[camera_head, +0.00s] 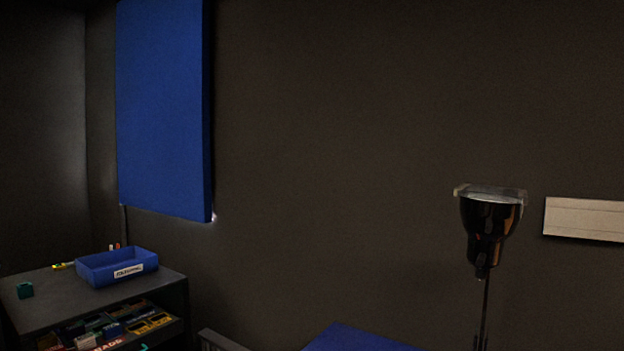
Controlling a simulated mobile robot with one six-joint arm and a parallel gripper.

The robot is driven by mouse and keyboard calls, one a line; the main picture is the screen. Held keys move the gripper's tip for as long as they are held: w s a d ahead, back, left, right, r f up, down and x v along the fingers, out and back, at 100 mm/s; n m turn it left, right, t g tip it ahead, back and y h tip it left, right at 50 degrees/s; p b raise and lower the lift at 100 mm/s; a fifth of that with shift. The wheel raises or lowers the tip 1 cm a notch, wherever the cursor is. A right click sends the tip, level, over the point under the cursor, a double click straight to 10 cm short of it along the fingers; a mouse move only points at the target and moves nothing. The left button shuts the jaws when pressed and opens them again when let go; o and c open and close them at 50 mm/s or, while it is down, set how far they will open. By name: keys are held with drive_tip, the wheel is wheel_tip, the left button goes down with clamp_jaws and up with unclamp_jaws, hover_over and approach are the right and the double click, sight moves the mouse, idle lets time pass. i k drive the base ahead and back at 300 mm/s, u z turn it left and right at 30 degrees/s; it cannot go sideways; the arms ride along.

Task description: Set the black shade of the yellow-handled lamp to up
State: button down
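A lamp with a glossy black shade (488,217) stands at the right in the head view. The shade is a cone with its wide end at the top and its narrow end at the bottom. A pale, see-through rim or cover sits across the wide end. A thin dark stem (485,310) runs down from the shade and leaves the picture at the bottom edge. No yellow handle shows on the visible part of the lamp. My gripper is not in view.
A dark shelf unit (55,305) at the lower left holds a blue bin (118,267) and small items. A blue panel (163,110) hangs on the dark wall. A blue surface (355,340) shows at bottom centre. A pale wall plate (585,219) is right of the lamp.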

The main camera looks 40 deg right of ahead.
sight(489, 218)
drive_tip(key=u, duration=0.1)
drive_tip(key=k, duration=1.35)
drive_tip(key=z, duration=0.9)
drive_tip(key=i, duration=1)
drive_tip(key=z, duration=0.05)
